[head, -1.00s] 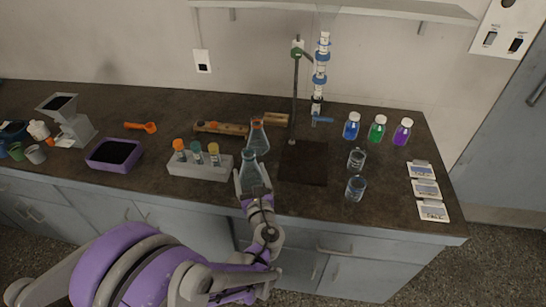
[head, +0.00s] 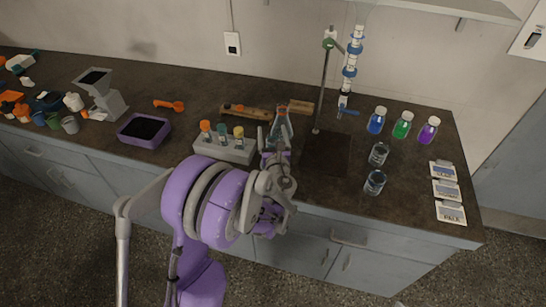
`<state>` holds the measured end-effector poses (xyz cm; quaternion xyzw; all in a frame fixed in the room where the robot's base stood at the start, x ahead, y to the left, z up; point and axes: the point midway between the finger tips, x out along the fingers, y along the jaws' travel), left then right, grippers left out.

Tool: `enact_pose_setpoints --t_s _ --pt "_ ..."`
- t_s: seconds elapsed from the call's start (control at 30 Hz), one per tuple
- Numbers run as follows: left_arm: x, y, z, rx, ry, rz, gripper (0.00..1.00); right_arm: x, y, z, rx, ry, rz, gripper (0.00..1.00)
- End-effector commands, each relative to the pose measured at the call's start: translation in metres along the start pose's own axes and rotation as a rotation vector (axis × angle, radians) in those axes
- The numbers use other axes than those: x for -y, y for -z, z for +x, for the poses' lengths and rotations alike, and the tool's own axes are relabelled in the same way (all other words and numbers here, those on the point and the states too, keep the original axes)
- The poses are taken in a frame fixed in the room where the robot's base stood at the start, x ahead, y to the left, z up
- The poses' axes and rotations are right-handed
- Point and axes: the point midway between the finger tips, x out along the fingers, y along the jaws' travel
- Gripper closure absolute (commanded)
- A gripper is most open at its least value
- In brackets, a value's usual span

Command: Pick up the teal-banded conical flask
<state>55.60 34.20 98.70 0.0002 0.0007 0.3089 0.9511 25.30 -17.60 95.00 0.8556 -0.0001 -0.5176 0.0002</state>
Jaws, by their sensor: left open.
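My left gripper (head: 275,156) is open at the front of the bench, just right of the test-tube rack. The teal-banded conical flask stood between its fingers a second ago; now my gripper and wrist cover that spot, and I cannot make the flask out clearly. Behind the gripper stands another clear conical flask (head: 281,125), the one with an orange band. My right gripper is not in view.
The rack (head: 224,151) with capped tubes is close on the left. A stand with a dark base (head: 326,155) and a tall column is on the right. Two glass beakers (head: 375,182) and several coloured bottles (head: 402,125) stand farther right.

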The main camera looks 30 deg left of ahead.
Motion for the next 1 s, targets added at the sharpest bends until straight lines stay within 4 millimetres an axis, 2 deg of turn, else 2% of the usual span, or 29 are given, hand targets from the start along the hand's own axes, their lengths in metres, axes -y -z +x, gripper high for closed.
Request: enact_pose_setpoints --t_s 0.2,0.6,0.67,1.0 --pt "-0.0004 0.0010 0.0002 -0.001 0.000 0.000 0.20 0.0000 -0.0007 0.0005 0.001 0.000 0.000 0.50" --pt "-0.0003 0.0009 0.0000 -0.001 0.000 0.000 0.92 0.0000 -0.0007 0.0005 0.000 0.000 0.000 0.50" --pt "-0.0003 0.0009 0.0000 -0.001 0.000 0.000 1.00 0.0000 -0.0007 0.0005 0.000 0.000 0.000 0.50" --pt "-0.0004 0.0007 0.0000 0.000 0.000 0.000 1.00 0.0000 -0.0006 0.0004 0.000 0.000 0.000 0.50"
